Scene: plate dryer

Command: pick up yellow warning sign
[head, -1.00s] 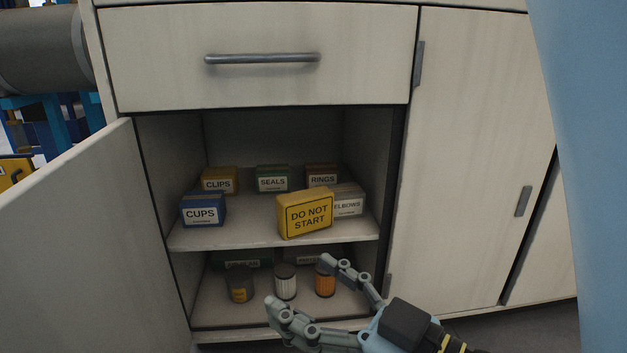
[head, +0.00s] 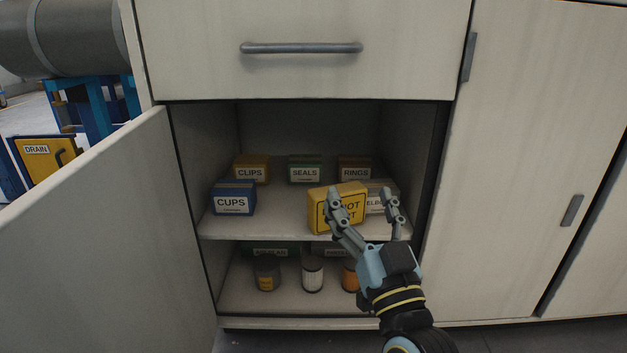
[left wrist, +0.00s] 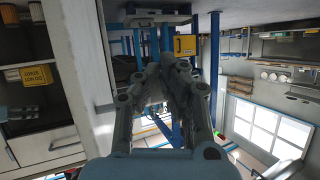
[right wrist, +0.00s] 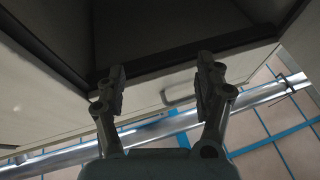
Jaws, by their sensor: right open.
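The yellow warning sign (head: 316,213) is a block with black lettering. In the head view it stands on the upper shelf of the open cabinet, at the front right. My right gripper (head: 362,194) is open, with its fingers pointing up in front of the sign and partly covering its lettering. One finger overlaps the sign's face and the other is to its right; I cannot tell whether they touch it. The right wrist view shows the fingers (right wrist: 160,68) apart with nothing between them. My left gripper (left wrist: 168,68) shows only in the left wrist view, fingertips close together and empty.
The shelf (head: 270,229) also holds the blue CUPS box (head: 233,198), CLIPS (head: 251,170), SEALS (head: 305,170) and RINGS (head: 354,168) boxes and a pale box right beside the sign. Jars stand below. An open door (head: 90,235) bounds the left; a drawer (head: 300,75) is above.

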